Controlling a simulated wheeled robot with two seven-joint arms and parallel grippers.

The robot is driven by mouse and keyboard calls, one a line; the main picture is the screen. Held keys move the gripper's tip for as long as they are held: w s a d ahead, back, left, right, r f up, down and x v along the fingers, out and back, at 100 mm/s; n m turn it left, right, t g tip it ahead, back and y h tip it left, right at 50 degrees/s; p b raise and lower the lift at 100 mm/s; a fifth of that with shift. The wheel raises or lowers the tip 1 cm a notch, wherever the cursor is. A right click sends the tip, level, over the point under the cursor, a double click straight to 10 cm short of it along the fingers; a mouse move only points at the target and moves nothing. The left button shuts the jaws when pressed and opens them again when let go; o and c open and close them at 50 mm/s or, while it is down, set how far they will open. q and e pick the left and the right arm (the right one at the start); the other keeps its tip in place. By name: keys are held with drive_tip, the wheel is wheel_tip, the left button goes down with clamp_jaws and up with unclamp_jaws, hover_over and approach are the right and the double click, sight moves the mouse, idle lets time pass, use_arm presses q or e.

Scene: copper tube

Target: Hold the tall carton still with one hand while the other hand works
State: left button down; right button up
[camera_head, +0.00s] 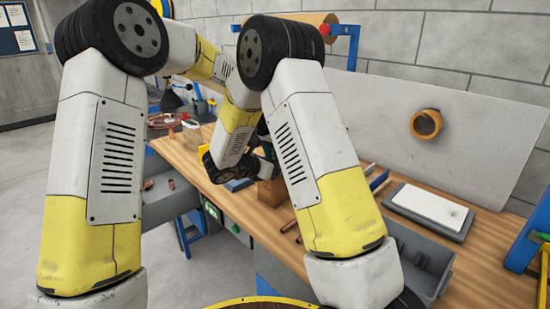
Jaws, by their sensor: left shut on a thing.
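My left gripper (264,165) is over the workbench, small and partly hidden behind my arm links. It is shut at a brown box-shaped thing (271,191), which looks like the tall carton. Only the lower part of this carton shows clearly, standing on the wooden top. The exact contact of the fingers is hidden. My right arm crosses the middle of the view, and I cannot make out its gripper.
The wooden workbench (262,222) runs diagonally. Copper-coloured tube pieces (289,226) lie near its front edge. A grey bin (424,262) and a white-topped pad (428,207) are at the right. A copper-coloured ring (426,124) is on the grey back panel (385,110). Red tools (163,121) lie at the far left.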

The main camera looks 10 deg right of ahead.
use_arm(q)
drive_tip(key=shift+s+a+f, duration=0.25)
drive_tip(key=shift+s+f, duration=0.05)
drive_tip(key=shift+f, duration=0.4)
use_arm(e)
drive_tip(key=shift+w+d+r, duration=0.15)
drive_tip(key=shift+r, duration=0.1)
use_arm(q)
drive_tip(key=shift+s+d+f, duration=0.15)
drive_tip(key=shift+s+d, duration=0.15)
drive_tip(key=shift+d, duration=0.35)
drive_tip(key=shift+s+d+f, duration=0.1)
drive_tip(key=shift+s+d, duration=0.2)
drive_tip(key=shift+d, duration=0.35)
use_arm(e)
drive_tip(key=shift+r, duration=0.1)
use_arm(q)
drive_tip(key=c, duration=1.2)
unclamp_jaws()
drive_tip(key=a+r, duration=0.3)
drive_tip(key=r, duration=0.5)
drive_tip(key=shift+s+a+r, duration=0.25)
drive_tip(key=shift+a+r, duration=0.05)
drive_tip(key=shift+r, duration=0.1)
use_arm(e)
drive_tip(key=shift+f, duration=0.25)
